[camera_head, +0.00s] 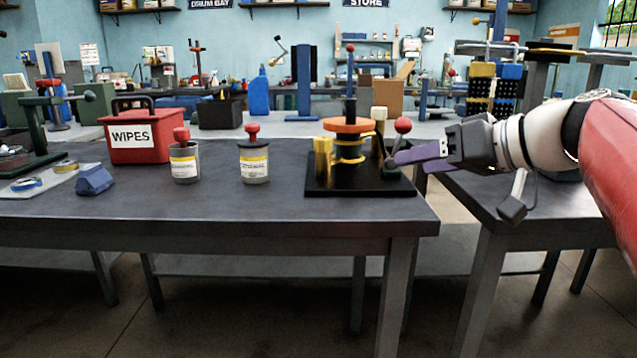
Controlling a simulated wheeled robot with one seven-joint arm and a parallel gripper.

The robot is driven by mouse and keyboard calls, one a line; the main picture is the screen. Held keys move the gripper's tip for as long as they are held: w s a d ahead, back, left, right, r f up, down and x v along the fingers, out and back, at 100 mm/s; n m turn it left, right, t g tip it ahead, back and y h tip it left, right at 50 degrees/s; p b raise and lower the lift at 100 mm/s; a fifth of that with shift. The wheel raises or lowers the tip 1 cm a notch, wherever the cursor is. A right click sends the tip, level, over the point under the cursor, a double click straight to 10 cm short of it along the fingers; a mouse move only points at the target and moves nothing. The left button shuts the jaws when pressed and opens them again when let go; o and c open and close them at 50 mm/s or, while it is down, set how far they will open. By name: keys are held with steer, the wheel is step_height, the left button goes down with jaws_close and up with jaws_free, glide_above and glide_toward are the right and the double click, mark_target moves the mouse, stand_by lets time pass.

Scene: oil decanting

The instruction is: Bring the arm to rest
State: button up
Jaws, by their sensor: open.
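My arm reaches in from the right edge, with a red sleeve, a white wrist and a dark grey hand. My gripper (407,160) has purple fingers and points left, at the right end of the dark table (230,208). It is open, and I see nothing held in it. The fingertips are close to the right side of a black-based fixture (345,187) with an orange disc (348,125), brass posts and a red ball knob (403,125). I cannot tell whether the fingers touch it.
Two grey pots with red knobs (184,163) (254,162) stand left of the fixture. A red WIPES box (146,138) and a blue block (94,180) are farther left. A second table (490,197) lies under my arm, across a gap. Cluttered benches fill the back.

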steer(key=s+f+m+g+h, duration=0.1)
steer(key=s+f+h, duration=0.2)
steer(key=s+f, duration=0.3)
steer(key=s+f+m+g+h, duration=0.1)
steer(key=s+f, duration=0.5)
steer(key=f, duration=0.8)
steer(key=s+f+m+g+h+b, duration=0.1)
steer(key=s+f+h, duration=0.4)
steer(key=f, duration=0.5)
steer(key=shift+s+a+f+m+g, duration=0.15)
steer(key=shift+s+a+m+g, duration=0.15)
steer(key=shift+s+m+g, duration=0.5)
steer(key=shift+s, duration=0.1)
